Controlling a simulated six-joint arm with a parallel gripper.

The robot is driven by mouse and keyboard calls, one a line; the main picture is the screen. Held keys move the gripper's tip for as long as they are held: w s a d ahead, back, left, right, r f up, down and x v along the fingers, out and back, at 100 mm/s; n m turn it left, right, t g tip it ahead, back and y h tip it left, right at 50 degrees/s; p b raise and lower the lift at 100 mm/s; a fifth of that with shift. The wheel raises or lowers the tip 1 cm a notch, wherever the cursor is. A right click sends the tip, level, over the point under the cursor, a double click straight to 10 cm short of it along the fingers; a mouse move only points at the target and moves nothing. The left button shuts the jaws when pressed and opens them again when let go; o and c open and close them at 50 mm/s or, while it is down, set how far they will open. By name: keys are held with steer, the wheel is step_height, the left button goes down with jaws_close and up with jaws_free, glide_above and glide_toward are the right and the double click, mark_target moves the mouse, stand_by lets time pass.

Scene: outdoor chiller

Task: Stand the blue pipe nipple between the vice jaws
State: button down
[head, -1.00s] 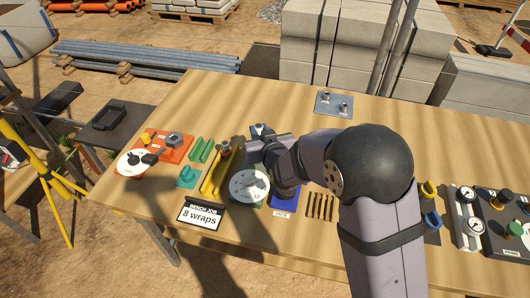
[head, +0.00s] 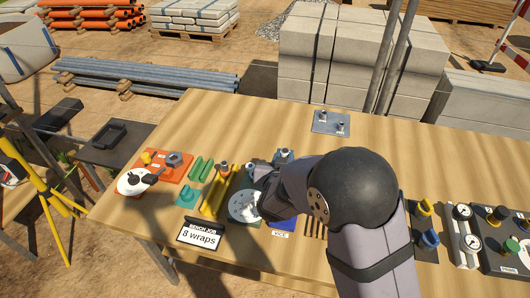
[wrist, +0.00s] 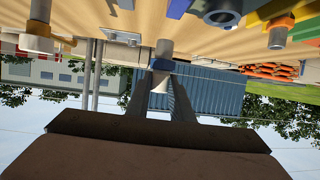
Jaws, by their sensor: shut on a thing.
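The blue pipe nipple (wrist: 162,67) is a grey pipe with a blue band, held between the two fingers of my gripper (wrist: 164,84) in the wrist view. Its lower end flares towards the camera. In the head view my gripper (head: 262,176) is partly hidden by my own arm, and I cannot make out the nipple there. The vice stands on a blue base (head: 283,224) by the VICE label (head: 281,233). My arm covers most of it, so its jaws are not clear. I cannot tell whether the nipple touches anything.
Left of my gripper are a yellow rack (head: 213,197), green blocks (head: 201,169), an orange board (head: 167,164) and an "8 wraps" sign (head: 200,235). A round dial plate (head: 243,205) is close by. A grey plate with posts (head: 330,122) stands behind. The rear left tabletop is clear.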

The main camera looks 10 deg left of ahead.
steer(key=d, duration=0.2)
steer(key=m+h, duration=0.1)
steer(key=shift+w+d+r, duration=0.15)
steer(key=shift+d+r, duration=0.15)
steer(key=shift+d, duration=0.1)
steer(key=shift+f+b, duration=1.95)
steer(key=shift+f, duration=0.6)
steer(key=shift+f, duration=0.4)
steer(key=shift+f+b, duration=1.1)
steer(key=shift+b, duration=0.05)
steer(key=shift+f, duration=0.25)
steer(key=shift+f+b, duration=0.35)
steer(key=shift+b, duration=0.1)
